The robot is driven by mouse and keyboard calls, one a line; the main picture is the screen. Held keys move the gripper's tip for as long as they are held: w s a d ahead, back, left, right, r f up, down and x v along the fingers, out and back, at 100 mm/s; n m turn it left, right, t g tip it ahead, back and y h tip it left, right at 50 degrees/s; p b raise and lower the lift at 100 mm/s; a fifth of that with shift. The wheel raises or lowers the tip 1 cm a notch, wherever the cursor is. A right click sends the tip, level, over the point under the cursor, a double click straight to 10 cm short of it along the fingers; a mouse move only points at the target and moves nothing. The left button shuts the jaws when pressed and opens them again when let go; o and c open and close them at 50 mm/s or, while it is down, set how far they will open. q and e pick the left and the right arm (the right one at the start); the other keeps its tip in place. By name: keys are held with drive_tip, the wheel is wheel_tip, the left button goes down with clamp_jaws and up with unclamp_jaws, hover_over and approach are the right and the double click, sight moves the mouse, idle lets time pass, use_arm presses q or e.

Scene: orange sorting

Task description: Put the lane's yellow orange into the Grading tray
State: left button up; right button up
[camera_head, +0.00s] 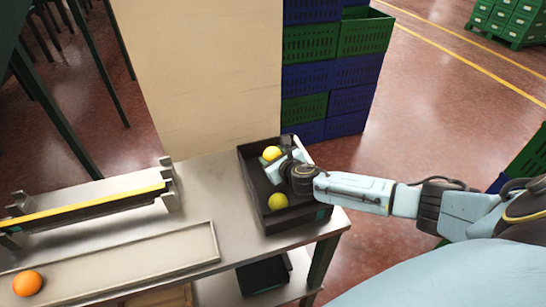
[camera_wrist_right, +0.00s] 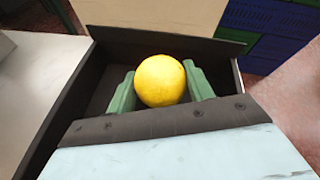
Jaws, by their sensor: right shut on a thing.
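A yellow orange (camera_wrist_right: 161,81) sits between the green fingers of my right gripper (camera_wrist_right: 161,90), which is shut on it. In the head view this yellow orange (camera_head: 271,153) shows at the far part of a dark tray (camera_head: 292,218) at the table's right end. My right gripper (camera_head: 276,163) is inside the outline of that tray. I cannot tell whether the fruit touches the tray floor. A second, yellow-green fruit (camera_head: 277,201) lies in the near part of the tray. My left gripper is not in view.
A shallow lane (camera_head: 130,258) on the metal table holds an orange fruit (camera_head: 27,283) at its left. A rail with a yellow strip (camera_head: 90,207) stands behind it. A beige panel (camera_head: 200,70) and stacked blue and green crates (camera_head: 335,70) are beyond the table.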

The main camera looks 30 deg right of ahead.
drive_tip(key=shift+f, duration=0.1)
drive_tip(key=o, duration=1)
drive_tip(key=shift+s+r, duration=0.1)
drive_tip(key=shift+r, duration=0.1)
drive_tip(key=p+v, duration=0.1)
drive_tip(key=v, duration=1)
drive_tip(key=shift+s+r+p, duration=0.1)
drive_tip(key=shift+s+p, duration=0.2)
drive_tip(key=shift+s, duration=0.05)
